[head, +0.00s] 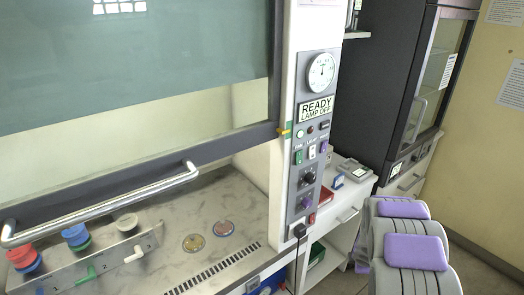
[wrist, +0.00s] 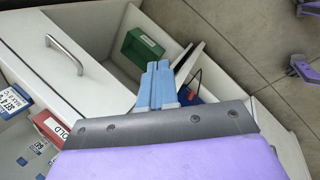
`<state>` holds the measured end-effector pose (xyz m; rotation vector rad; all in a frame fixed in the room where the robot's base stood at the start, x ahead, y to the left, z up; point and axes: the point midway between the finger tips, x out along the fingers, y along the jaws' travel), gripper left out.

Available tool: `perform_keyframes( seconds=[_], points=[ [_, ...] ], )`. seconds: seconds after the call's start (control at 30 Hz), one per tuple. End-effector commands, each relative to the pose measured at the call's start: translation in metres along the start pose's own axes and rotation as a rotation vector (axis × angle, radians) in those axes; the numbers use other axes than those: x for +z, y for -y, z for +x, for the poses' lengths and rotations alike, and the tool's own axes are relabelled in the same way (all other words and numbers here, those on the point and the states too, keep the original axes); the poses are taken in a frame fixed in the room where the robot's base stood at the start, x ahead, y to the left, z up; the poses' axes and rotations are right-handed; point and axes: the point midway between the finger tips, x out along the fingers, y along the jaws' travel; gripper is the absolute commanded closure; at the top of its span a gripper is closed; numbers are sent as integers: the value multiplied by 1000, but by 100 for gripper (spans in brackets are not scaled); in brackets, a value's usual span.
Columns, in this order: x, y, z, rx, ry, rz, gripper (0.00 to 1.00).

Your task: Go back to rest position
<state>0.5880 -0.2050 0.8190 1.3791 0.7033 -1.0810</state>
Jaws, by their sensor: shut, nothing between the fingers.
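My gripper (wrist: 157,85) shows in the wrist view as two pale blue fingers side by side, shut with nothing between them. It points over an open white shelf unit (wrist: 118,18) and touches nothing that I can make out. In the head view, my grey arm with purple pads (head: 415,250) is at the lower right, and the fingers cannot be made out there. The cabinet with the raised glass sash (head: 130,70) stands at the left, apart from my arm. A dark incubator with a glass door (head: 395,85) stands at the back right.
Two round dishes (head: 194,243) lie on the cabinet floor. Its front post bears a control panel (head: 311,140). A white counter (head: 345,205) with a small device (head: 353,170) stands between post and incubator. A green box (wrist: 142,48) is on the shelf. Floor (wrist: 250,40) is open at upper right.

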Motion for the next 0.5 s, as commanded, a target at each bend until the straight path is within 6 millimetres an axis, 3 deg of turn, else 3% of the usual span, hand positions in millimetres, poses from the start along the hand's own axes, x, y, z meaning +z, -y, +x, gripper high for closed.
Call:
perform_keyframes(
  seconds=[0.1,0.23,0.37,0.5],
  points=[
    [17,-15,-46,23,92,121,100],
    [31,-17,-94,29,179,265,100],
    [40,-10,-143,30,250,411,100],
    [42,8,-192,13,307,570,100]
  ],
)
